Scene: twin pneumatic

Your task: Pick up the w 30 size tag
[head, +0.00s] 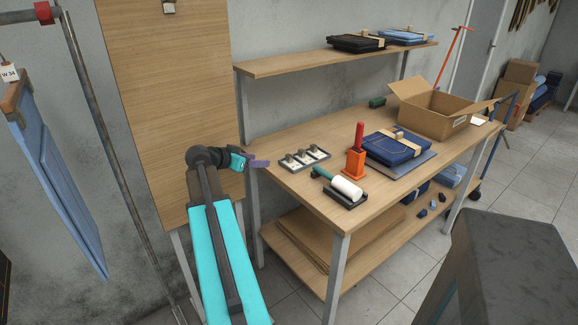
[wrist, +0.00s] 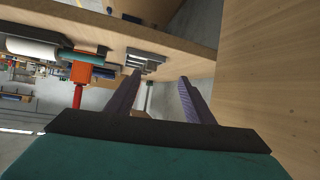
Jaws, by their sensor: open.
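A grey tray (head: 304,159) with three small upright posts and pale pieces lies near the table's left end. It also shows in the wrist view (wrist: 146,61), beyond my fingers. The pale pieces may be size tags, but I cannot read any marking, so I cannot tell which is the w 30 tag. My gripper (head: 260,162) is at the table's left edge, just left of the tray and apart from it. In the wrist view my two purple fingers (wrist: 160,88) are spread with nothing between them.
An orange holder (head: 355,164) with a red handle, a white lint roller (head: 346,187), folded jeans (head: 395,147) and an open cardboard box (head: 432,114) stand on the table (head: 290,186). A tag reading W 34 (head: 9,72) hangs by jeans at left. A wooden panel (head: 170,100) stands behind my arm.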

